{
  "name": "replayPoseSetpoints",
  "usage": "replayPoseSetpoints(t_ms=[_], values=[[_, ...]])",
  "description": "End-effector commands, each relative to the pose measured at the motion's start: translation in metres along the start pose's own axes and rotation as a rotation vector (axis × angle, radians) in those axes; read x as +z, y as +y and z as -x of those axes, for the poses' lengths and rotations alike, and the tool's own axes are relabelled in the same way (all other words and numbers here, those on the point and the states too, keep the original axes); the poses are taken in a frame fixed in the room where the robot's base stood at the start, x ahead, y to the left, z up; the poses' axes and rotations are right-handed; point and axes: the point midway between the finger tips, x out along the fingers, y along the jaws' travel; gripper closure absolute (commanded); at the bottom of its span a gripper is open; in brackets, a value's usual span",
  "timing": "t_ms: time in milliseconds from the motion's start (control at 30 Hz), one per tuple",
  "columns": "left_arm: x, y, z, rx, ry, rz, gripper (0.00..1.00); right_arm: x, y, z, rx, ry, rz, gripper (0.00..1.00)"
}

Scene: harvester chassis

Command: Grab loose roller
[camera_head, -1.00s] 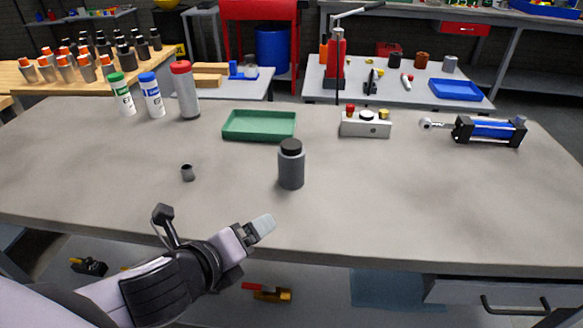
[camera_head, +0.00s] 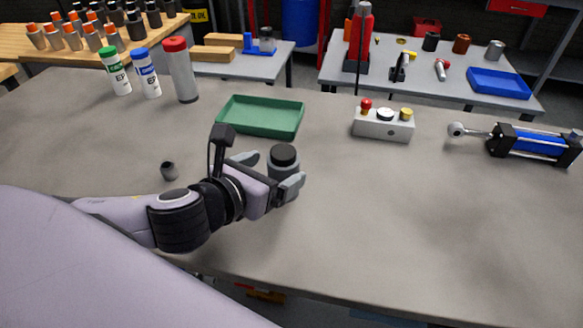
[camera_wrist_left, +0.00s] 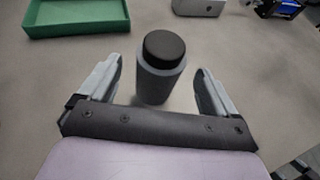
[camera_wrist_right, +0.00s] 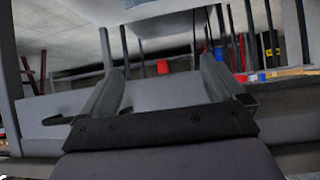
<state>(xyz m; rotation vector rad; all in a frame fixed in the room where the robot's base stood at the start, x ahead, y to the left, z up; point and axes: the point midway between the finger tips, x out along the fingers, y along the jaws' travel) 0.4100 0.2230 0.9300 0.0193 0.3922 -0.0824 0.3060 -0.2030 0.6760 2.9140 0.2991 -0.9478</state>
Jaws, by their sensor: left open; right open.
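The roller, a grey cylinder with a black top (camera_head: 284,160), stands upright on the grey table. My left gripper (camera_head: 270,172) is open at the roller, with one finger on either side of it. In the left wrist view the roller (camera_wrist_left: 160,75) stands between the open fingers of the left gripper (camera_wrist_left: 160,85), with gaps on both sides. Part of the roller's lower body is hidden by the near finger in the head view. My right gripper (camera_wrist_right: 160,85) is open and empty in the right wrist view, below the level of a tabletop; it is outside the head view.
A green tray (camera_head: 262,134) lies behind the roller. A button box (camera_head: 384,127) and a blue-black cylinder actuator (camera_head: 530,144) are to the right. Several bottles stand at back left. The front right table is clear.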

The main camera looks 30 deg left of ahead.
Motion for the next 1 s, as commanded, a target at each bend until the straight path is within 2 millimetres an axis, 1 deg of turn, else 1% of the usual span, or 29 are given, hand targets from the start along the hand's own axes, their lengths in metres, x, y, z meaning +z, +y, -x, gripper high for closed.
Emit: replayPoseSetpoints(t_ms=[33, 100, 167, 400, 500, 600, 800, 833, 867, 900, 967, 1000], values=[[-0.002, 0.000, -0.007, -0.001, -0.002, 0.003, 0.08, 0.006, -0.001, -0.002, -0.001, -0.005, -0.001, 0.04], [-0.001, 0.000, -0.014, -0.001, -0.002, 0.003, 0.08, 0.010, -0.001, -0.002, -0.001, -0.011, -0.002, 0.04], [0.000, 0.000, -0.019, 0.000, -0.001, 0.002, 0.08, 0.011, -0.001, -0.001, -0.002, -0.014, -0.002, 0.04], [-0.001, 0.000, -0.050, -0.001, -0.001, 0.004, 0.08, 0.011, -0.001, -0.002, -0.002, -0.015, -0.003, 0.04], [-0.001, 0.000, -0.059, -0.001, 0.000, 0.003, 0.08, 0.011, -0.002, -0.002, -0.003, -0.015, -0.003, 0.04], [-0.001, 0.000, -0.063, -0.002, 0.000, 0.002, 0.08, 0.011, -0.002, -0.002, -0.003, -0.013, -0.003, 0.04], [-0.001, 0.000, -0.063, -0.002, 0.000, 0.002, 0.08, 0.009, -0.001, -0.002, -0.003, -0.010, -0.002, 0.04], [-0.001, 0.000, -0.063, -0.002, 0.000, 0.002, 0.12, 0.009, -0.001, -0.002, -0.003, -0.009, -0.002, 0.04], [-0.001, 0.000, -0.063, -0.002, 0.000, 0.002, 0.22, 0.008, -0.001, -0.002, -0.003, -0.009, -0.002, 0.04], [-0.001, 0.000, -0.063, -0.002, 0.000, 0.002, 0.35, 0.008, -0.001, -0.002, -0.003, -0.009, -0.002, 0.04], [-0.001, 0.000, -0.063, -0.002, 0.001, 0.002, 0.54, 0.008, -0.001, -0.002, -0.003, -0.009, -0.001, 0.04], [-0.001, 0.000, -0.063, -0.002, 0.001, 0.002, 0.67, 0.008, -0.001, -0.002, -0.003, -0.008, -0.001, 0.04]])
